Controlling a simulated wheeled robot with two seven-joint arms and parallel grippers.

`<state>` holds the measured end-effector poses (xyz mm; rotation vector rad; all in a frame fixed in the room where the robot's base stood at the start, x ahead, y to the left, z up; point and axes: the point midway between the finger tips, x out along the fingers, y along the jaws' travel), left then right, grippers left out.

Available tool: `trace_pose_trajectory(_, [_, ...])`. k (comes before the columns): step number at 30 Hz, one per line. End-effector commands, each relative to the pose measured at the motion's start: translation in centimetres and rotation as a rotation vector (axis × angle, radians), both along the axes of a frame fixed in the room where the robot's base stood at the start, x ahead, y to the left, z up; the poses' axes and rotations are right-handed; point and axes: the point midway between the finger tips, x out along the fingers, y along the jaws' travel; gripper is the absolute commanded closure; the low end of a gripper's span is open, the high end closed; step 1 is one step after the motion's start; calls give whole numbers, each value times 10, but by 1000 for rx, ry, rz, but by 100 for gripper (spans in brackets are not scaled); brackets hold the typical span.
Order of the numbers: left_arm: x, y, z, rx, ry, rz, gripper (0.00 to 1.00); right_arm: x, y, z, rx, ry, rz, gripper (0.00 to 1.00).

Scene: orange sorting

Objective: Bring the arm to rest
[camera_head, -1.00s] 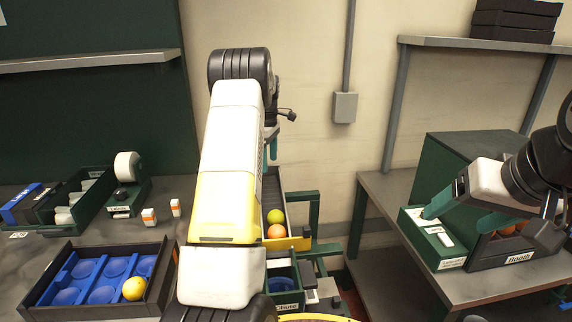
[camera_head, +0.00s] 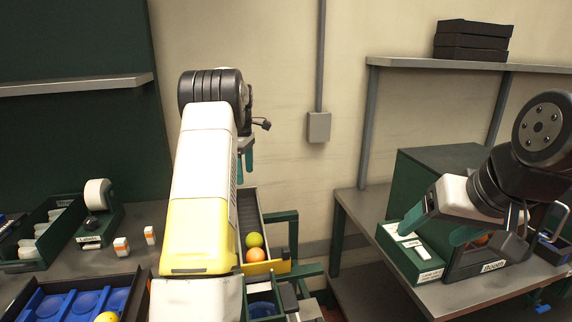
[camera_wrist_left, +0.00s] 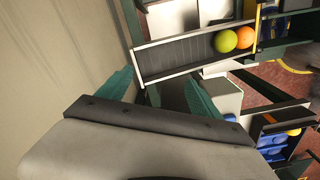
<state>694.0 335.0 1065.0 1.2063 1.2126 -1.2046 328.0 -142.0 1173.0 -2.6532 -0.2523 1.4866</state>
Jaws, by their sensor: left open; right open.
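My left gripper (camera_head: 245,160) hangs at the end of my raised white and yellow arm, in front of the wall, with its teal fingers apart. In the left wrist view its fingers (camera_wrist_left: 155,95) are spread with nothing between them, near the sorting chute (camera_wrist_left: 185,52). My right gripper (camera_head: 438,228) is open at the right table, its fingers over the green labelled bin (camera_head: 420,262) and the edge of the dark bin (camera_head: 492,266). I cannot tell whether they touch the bins.
A green-yellow fruit (camera_head: 254,240) and an orange (camera_head: 256,255) lie at the chute's (camera_head: 247,207) low end. A blue-celled tray (camera_head: 30,310) with a yellow-orange fruit stands at lower left. The right table (camera_head: 355,210) has a green cabinet (camera_head: 410,185). A shelf (camera_head: 480,66) hangs above.

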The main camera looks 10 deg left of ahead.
Motion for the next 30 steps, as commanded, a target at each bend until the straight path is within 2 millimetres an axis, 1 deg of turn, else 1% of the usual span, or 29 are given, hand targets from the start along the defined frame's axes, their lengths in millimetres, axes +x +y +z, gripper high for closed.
trace_pose_trajectory(2, [-2,-1,3,-2,-4,-9,25,0,0,0,0,0,0,25])
trace_pose_trajectory(5, [-9,-8,18,-9,-25,-55,25,0,0,0,0,0,0,25])
trace_pose_trajectory(8, [-25,-21,44,-20,-66,-148,25,0,0,0,0,0,0,25])
trace_pose_trajectory(11, [-49,-39,72,-27,-118,-277,25,0,0,0,0,0,0,25])
trace_pose_trajectory(12, [-59,-47,83,-29,-140,-330,25,0,0,0,0,0,0,25])
trace_pose_trajectory(14, [-76,-58,97,-29,-172,-410,25,0,0,0,0,0,0,25])
trace_pose_trajectory(15, [-88,-65,106,-27,-194,-465,25,0,0,0,0,0,0,25])
trace_pose_trajectory(17, [-106,-77,117,-23,-225,-547,25,0,0,0,0,0,0,25])
trace_pose_trajectory(20, [-138,-95,133,-8,-280,-682,25,0,0,0,0,0,0,25])
trace_pose_trajectory(21, [-152,-103,138,-1,-301,-738,25,0,0,0,0,0,0,25])
trace_pose_trajectory(26, [-208,-131,150,43,-384,-957,25,0,0,0,0,0,0,25])
trace_pose_trajectory(30, [-258,-154,149,99,-451,-1149,25,0,0,0,0,0,0,25])
